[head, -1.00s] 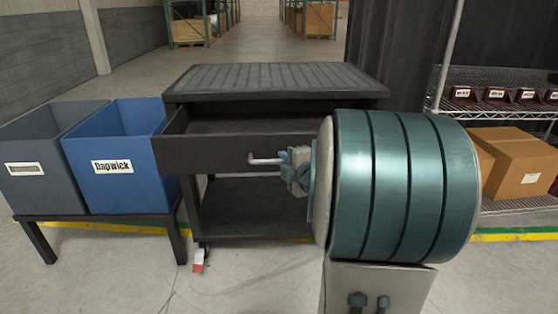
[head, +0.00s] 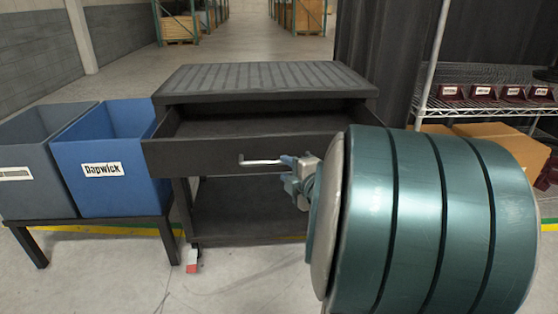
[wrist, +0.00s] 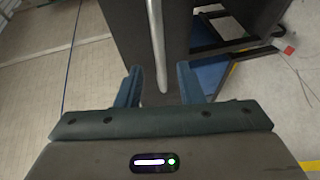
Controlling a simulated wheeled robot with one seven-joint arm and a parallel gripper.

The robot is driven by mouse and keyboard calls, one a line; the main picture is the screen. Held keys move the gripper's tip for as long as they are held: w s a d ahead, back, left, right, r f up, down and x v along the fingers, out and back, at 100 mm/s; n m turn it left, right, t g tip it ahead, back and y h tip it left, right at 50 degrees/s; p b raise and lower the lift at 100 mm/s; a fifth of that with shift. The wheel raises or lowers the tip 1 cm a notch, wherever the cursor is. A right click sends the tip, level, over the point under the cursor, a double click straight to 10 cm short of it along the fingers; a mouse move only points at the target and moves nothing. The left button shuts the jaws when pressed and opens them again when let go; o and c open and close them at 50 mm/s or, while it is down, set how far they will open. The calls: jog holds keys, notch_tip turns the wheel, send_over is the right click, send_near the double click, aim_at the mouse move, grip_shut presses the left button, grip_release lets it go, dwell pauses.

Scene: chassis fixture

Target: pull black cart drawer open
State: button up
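The black cart (head: 262,85) stands in the middle of the head view, with its top drawer (head: 215,155) pulled out and the empty inside showing. A pale bar handle (head: 260,162) crosses the drawer front. My gripper (head: 287,170) is at the handle's right end, and my large teal arm link hides the right part of the drawer front. In the wrist view, my gripper (wrist: 158,72) has its two blue fingers spread apart. The handle (wrist: 156,40) runs down between them with a gap on both sides.
A blue bin (head: 110,165) and a grey bin (head: 25,170) stand on a low black stand at the left. A wire shelf (head: 490,110) with maroon bins and cardboard boxes is at the right. The floor in front of the cart is open.

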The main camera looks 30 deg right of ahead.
jog(key=s+r, duration=0.1)
jog(key=s, duration=0.6)
jog(key=shift+a, duration=0.15)
jog(key=shift+r, duration=0.15)
notch_tip(320, 180, up, 12)
jog(key=w+a+m+g+h+p, duration=0.15)
jog(key=m+g+h+p, duration=0.3)
jog(key=m+p, duration=0.8)
jog(key=s+a+r+m+g+y+p, duration=0.2)
jog(key=s+a+r+g+p, duration=0.2)
jog(key=a+p, duration=0.4)
jog(key=s+a+r+m+g+y+p, duration=0.2)
jog(key=s+a+r+g+y+p, duration=0.1)
jog(key=s+a+p, duration=0.4)
notch_tip(320, 180, up, 2)
jog(key=a+g+p, duration=0.1)
jog(key=a+p, duration=0.1)
jog(key=shift+s+a+g, duration=0.2)
jog(key=shift+a+g, duration=0.15)
jog(key=shift+a, duration=0.05)
